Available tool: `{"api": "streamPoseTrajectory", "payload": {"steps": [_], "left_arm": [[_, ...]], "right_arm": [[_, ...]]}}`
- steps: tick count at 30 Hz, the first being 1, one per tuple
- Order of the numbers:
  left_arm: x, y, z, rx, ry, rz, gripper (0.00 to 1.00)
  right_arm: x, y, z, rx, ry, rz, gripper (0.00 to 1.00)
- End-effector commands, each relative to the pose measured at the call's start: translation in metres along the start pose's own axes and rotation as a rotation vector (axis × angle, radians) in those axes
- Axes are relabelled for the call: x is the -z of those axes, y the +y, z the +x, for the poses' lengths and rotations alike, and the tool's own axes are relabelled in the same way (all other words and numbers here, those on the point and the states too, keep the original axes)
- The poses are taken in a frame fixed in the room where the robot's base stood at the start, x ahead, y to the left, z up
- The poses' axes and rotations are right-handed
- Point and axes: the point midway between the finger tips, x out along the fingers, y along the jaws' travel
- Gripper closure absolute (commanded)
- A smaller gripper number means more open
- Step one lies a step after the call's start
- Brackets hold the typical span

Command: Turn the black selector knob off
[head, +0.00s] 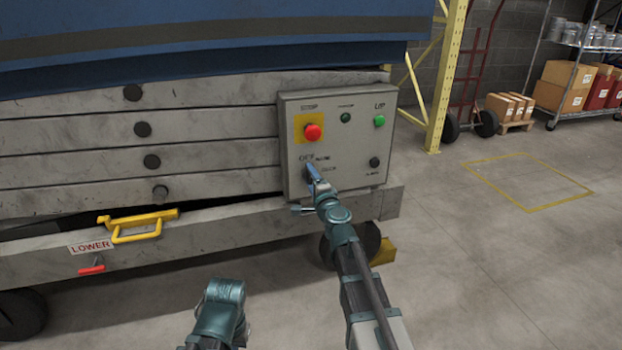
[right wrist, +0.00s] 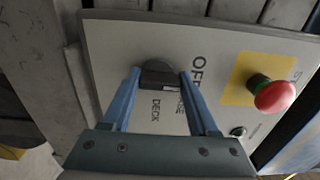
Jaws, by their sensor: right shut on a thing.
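The black selector knob (right wrist: 157,73) sits on the grey control panel (head: 345,140), with the printed words OFF and DECK around it and a third label partly covered. In the head view the knob is mostly hidden behind my right gripper (head: 313,175). In the right wrist view the two blue fingers of my right gripper (right wrist: 160,76) are shut on the knob, one on each side. Which label the knob points to I cannot tell. My left arm shows at the bottom of the head view, but its gripper fingers do not.
The panel also carries a red stop button (head: 313,132) on a yellow plate, a green button (head: 379,121) and a small black knob (head: 374,162). A yellow handle (head: 138,226) and a red lever (head: 91,269) are at lower left.

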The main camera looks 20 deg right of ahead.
Motion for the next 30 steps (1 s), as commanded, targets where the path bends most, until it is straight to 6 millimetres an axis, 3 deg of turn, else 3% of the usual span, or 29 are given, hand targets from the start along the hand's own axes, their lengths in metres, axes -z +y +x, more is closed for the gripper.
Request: {"api": "streamPoseTrajectory", "payload": {"steps": [17,18,23,30], "left_arm": [[0.0,0.0,0.0003,0.0,0.0,0.0,1.0],[0.0,0.0,0.0003,0.0,0.0,0.0,1.0],[0.0,0.0,0.0003,0.0,0.0,0.0,1.0],[0.0,0.0,0.0002,0.0,0.0,0.0,1.0]], "right_arm": [[-0.0014,0.0004,-0.0012,0.0,-0.003,-0.037,0.96],[-0.0014,0.0004,-0.0012,0.0,-0.003,-0.037,0.38],[-0.0011,0.0003,-0.0009,0.0,-0.002,-0.035,0.1],[-0.0005,0.0002,-0.0005,0.0,-0.001,-0.034,0.1]]}}
